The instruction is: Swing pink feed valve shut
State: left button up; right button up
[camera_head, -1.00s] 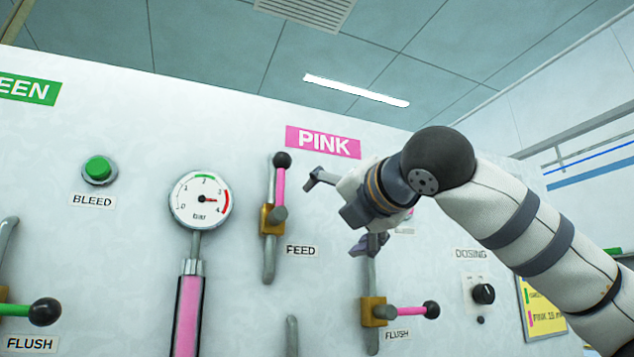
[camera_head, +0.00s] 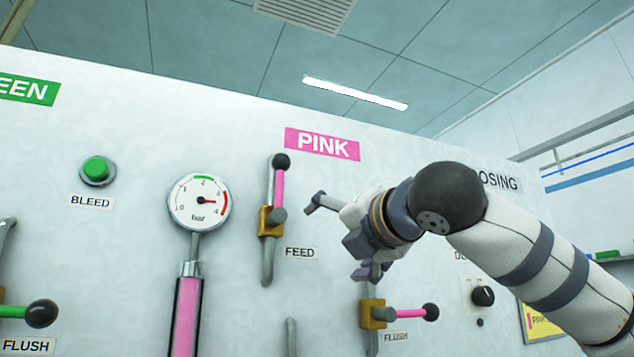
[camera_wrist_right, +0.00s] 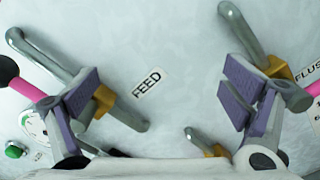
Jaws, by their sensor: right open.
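The pink feed valve (camera_head: 278,188) is on the white panel below the PINK label, its lever upright along the pipe with a black ball on top. Its brass body (camera_head: 269,221) is lower on the pipe. My right gripper (camera_head: 340,238) is open and empty, to the right of the feed valve and apart from it in the head view. In the right wrist view, the right gripper (camera_wrist_right: 162,97) has its fingers spread, with the FEED label between them. There the feed lever (camera_wrist_right: 24,87) shows at the left, partly hidden behind a finger. My left gripper is not in view.
The pink flush valve (camera_head: 408,314) is below my right gripper, its lever pointing right. A pressure gauge (camera_head: 200,201) is left of the feed valve, and a green bleed button (camera_head: 97,170) is farther left. The dosing knob (camera_head: 483,295) is at the right.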

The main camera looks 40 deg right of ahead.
jog(key=shift+f, duration=0.15)
jog(key=shift+d+f, duration=0.15)
jog(key=shift+f, duration=0.3)
jog(key=shift+f, duration=0.1)
jog(key=shift+d+f, duration=0.15)
jog(key=shift+f, duration=0.35)
jog(key=shift+f, duration=0.1)
jog(key=shift+s+d+f, duration=0.1)
jog(key=shift+f, duration=0.4)
jog(key=shift+f, duration=0.1)
jog(key=shift+d+f, duration=0.15)
jog(key=shift+f, duration=0.3)
